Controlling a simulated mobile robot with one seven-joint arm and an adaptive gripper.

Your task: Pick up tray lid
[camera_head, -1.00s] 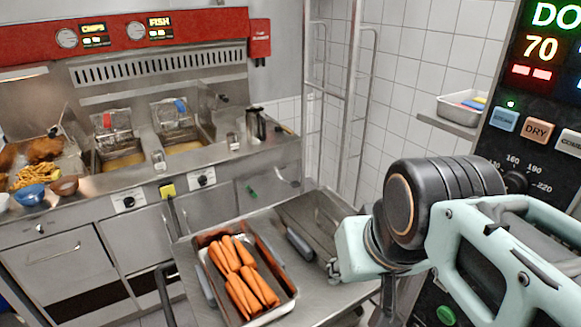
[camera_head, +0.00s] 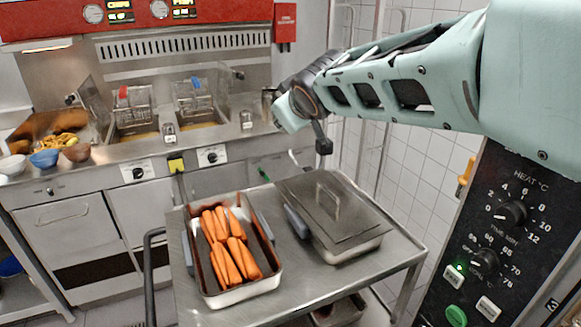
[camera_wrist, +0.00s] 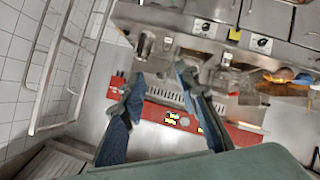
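The tray lid (camera_head: 355,222) is a grey metal sheet with a raised bar handle (camera_head: 328,197). It lies on a steel tray (camera_head: 345,252) on the right half of the cart top in the head view. My gripper shows in the wrist view (camera_wrist: 160,76) with its two fingers well apart and nothing between them. It faces the fryer wall, and the lid does not show there. In the head view my arm reaches across above and behind the lid, and the fingers cannot be made out.
An open tray (camera_head: 258,290) of orange sausage-shaped pieces stands left of the lid on the steel cart (camera_head: 385,262). Fryers with wire baskets (camera_head: 133,117) line the back. A dark control panel (camera_head: 490,240) is at right. A rack and tiled wall stand behind the cart.

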